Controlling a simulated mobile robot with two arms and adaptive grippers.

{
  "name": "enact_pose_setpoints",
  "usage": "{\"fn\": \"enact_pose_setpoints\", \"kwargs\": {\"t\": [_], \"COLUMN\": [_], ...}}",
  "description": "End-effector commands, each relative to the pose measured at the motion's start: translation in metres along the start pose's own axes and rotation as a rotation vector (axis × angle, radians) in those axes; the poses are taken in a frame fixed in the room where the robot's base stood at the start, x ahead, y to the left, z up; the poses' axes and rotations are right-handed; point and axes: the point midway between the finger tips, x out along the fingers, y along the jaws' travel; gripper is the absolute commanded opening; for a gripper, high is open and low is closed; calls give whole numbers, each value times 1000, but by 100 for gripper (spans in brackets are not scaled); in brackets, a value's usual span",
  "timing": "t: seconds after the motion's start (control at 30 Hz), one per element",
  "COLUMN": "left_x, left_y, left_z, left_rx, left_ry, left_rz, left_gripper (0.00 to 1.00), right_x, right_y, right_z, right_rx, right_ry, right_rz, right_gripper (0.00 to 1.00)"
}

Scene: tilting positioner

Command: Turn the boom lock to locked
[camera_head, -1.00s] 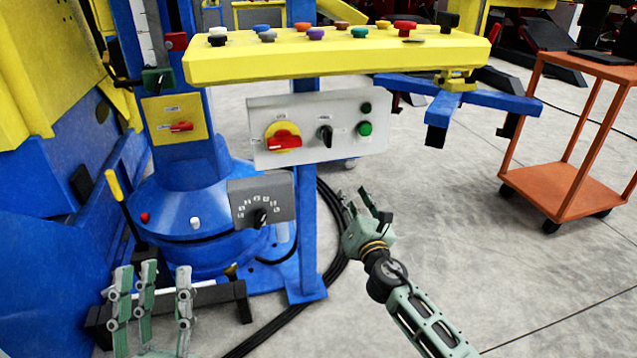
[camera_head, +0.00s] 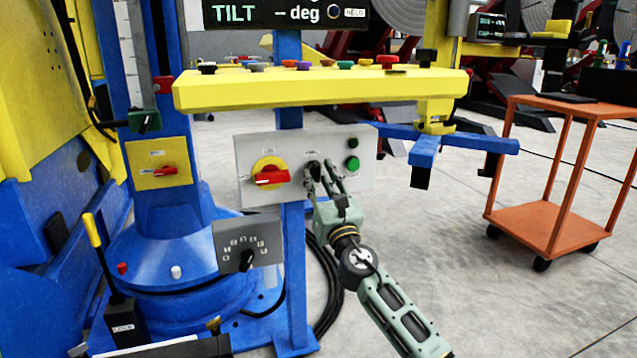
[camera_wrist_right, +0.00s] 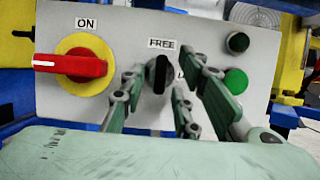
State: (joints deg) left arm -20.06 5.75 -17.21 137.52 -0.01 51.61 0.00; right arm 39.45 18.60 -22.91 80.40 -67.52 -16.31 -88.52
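The boom lock is a black knob (camera_wrist_right: 158,74) on a light grey panel (camera_wrist_right: 60,105). In the right wrist view it stands upright, in line with the FREE label (camera_wrist_right: 162,43) above it. A second label to its right is mostly hidden by a finger. My right gripper (camera_head: 325,178) is at the panel, in front of the knob. In the right wrist view its fingers (camera_wrist_right: 160,95) are spread, one left of the knob and two to the right. I cannot tell whether any finger touches it. My left gripper is out of view.
A red switch on a yellow disc (camera_wrist_right: 75,62), marked ON, sits left of the knob. A green button (camera_wrist_right: 236,80) and a dark green one (camera_wrist_right: 238,42) are to its right. A yellow button console (camera_head: 320,88) overhangs the panel. An orange cart (camera_head: 550,230) stands at the right.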

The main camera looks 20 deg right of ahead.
Motion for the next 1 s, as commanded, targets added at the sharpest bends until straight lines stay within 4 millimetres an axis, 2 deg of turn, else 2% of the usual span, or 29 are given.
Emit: {"fn": "enact_pose_setpoints", "kwargs": {"t": [0.3,0.63,1.0], "left_x": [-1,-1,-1], "left_y": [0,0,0], "left_z": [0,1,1], "left_rx": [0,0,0], "left_ry": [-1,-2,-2], "left_rz": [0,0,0], "left_gripper": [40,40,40], "right_x": [3,2,2], "right_y": [0,0,0], "right_z": [0,0,0], "right_rx": [1,1,12], "right_ry": [0,0,1], "right_rz": [1,0,-4], "right_gripper": [28,0,0]}}
